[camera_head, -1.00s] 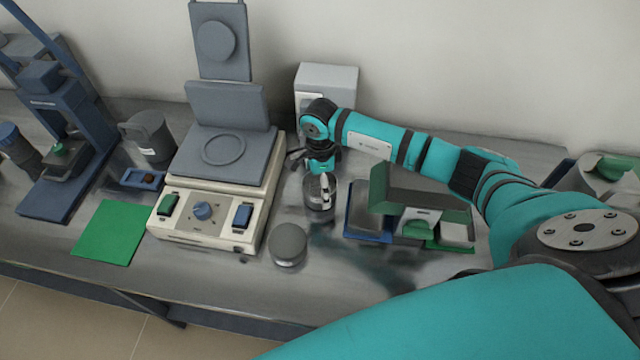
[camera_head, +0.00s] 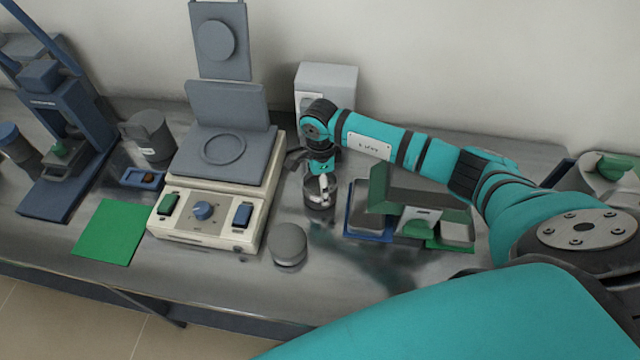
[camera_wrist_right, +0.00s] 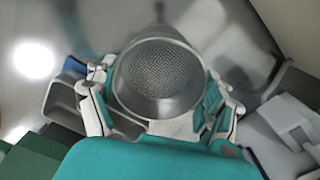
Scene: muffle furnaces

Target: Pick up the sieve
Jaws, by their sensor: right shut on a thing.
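The sieve (camera_wrist_right: 158,78) is a round metal cup with a mesh bottom, seen from above in the right wrist view. My right gripper (camera_wrist_right: 160,105) is shut on it, with one finger on each side of its wall. In the head view the sieve (camera_head: 320,194) shows small under my right gripper (camera_head: 320,178), upright, just right of the hot-plate device. Whether its underside touches the table cannot be told. My left gripper is not in view.
The beige device with a grey plate (camera_head: 205,205) stands left of the sieve. A round grey lidded container (camera_head: 289,244) is in front. A green-and-grey object and blue tray (camera_head: 366,222) lie close on the right. A white box (camera_head: 335,80) stands behind. The front table strip is mostly clear.

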